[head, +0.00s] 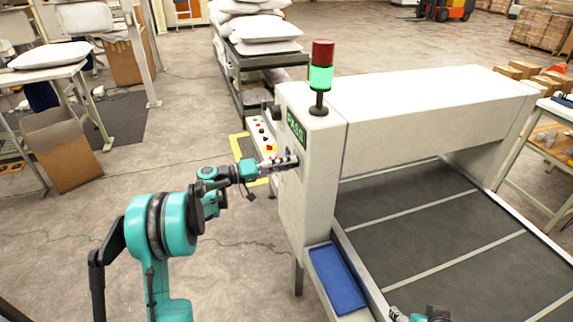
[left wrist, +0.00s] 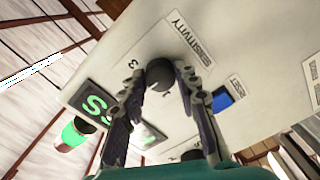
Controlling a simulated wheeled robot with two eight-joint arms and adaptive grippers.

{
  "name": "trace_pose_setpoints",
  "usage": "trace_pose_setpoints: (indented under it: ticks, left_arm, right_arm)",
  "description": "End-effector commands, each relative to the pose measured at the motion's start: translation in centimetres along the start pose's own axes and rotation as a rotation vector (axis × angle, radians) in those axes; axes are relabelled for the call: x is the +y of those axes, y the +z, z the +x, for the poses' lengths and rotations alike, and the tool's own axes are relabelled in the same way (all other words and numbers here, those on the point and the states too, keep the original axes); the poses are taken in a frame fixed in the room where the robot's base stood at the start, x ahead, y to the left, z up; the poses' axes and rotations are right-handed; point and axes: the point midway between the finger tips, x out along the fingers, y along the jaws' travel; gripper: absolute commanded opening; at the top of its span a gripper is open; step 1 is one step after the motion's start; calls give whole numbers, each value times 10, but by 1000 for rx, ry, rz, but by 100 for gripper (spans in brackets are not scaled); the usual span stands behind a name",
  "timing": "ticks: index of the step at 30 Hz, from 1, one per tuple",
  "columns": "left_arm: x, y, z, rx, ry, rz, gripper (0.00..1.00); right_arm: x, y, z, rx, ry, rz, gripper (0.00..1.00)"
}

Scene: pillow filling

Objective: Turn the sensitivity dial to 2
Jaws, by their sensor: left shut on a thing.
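The sensitivity dial (left wrist: 160,75) is a dark round knob on the machine's pale panel (left wrist: 200,30), beside the printed word SENSITIVITY. A printed 3 shows near it; I cannot read where the dial points. My left gripper (left wrist: 158,82) is shut on the dial, with one finger on each side of it. In the head view my left gripper (head: 294,162) reaches the left end face of the machine, and the dial is hidden there. My right gripper (head: 397,314) is partly in view at the bottom edge, over the belt side; its fingers are too small to read.
A green-lit PASS display (head: 296,130) sits above the left gripper. A blue reset button (left wrist: 221,99) is close to the right finger in the wrist view. A blue tray (head: 336,280) lies at the front.

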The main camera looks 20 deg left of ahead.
Motion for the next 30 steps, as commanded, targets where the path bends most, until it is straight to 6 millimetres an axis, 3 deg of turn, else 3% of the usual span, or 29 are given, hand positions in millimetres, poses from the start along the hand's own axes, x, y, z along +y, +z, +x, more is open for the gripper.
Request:
trace_pose_setpoints:
  ticks: [6, 7, 9, 20, 23, 30]
  left_arm:
    - [0, 0, 0, 0, -1, 1, 2]
    - [0, 0, 0, 0, -1, 1, 34]
    - [0, 0, 0, 0, -1, 1, 52]
    - [0, 0, -3, 1, -1, 2, 52]
    - [0, -1, -15, 2, -1, 2, 52]
    - [-1, -1, -66, 4, -3, 1, 52]
  right_arm:
    - [0, 0, 0, 0, 0, 0, 62]
    - [0, 0, 0, 0, 0, 0, 62]
    - [0, 0, 0, 0, 0, 0, 62]
    - [0, 0, 0, 0, 0, 0, 62]
    - [0, 0, 0, 0, 0, 0, 62]
    - [0, 0, 0, 0, 0, 0, 62]
